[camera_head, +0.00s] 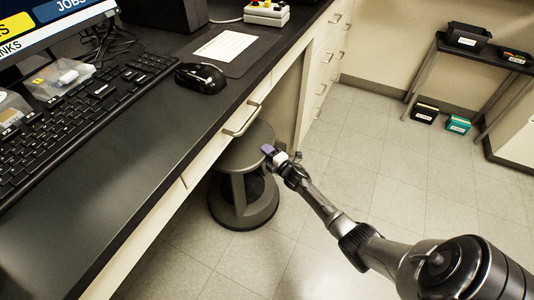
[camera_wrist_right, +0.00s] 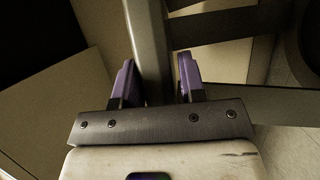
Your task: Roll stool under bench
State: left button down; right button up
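The grey round stool (camera_head: 239,153) stands on the tiled floor at the bench's front edge. Its seat lies partly beneath the drawer front, and its wide round base shows below. My right gripper (camera_head: 270,150) is at the right side of the seat. In the right wrist view, the purple fingers of this gripper (camera_wrist_right: 156,75) stand apart, with a grey upright bar (camera_wrist_right: 150,45), likely part of the stool, between or just beyond them. I cannot tell whether they touch it. The black-topped bench (camera_head: 130,150) fills the left. My left gripper is not in view.
A keyboard (camera_head: 85,115), mouse (camera_head: 200,78) and monitor (camera_head: 50,25) are on the bench. Drawers (camera_head: 320,75) stand beyond the stool. A side table (camera_head: 470,55) with bins is at the back right. The floor (camera_head: 390,160) between is clear.

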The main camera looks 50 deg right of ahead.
jog(key=o, duration=0.3)
jog(key=shift+w+r, duration=0.15)
jog(key=shift+w, duration=0.05)
jog(key=shift+s, duration=0.15)
jog(key=s+a+p, duration=0.2)
jog(key=s+p, duration=0.4)
jog(key=s, duration=0.7)
jog(key=shift+s, duration=0.25)
jog(key=shift+a, duration=0.1)
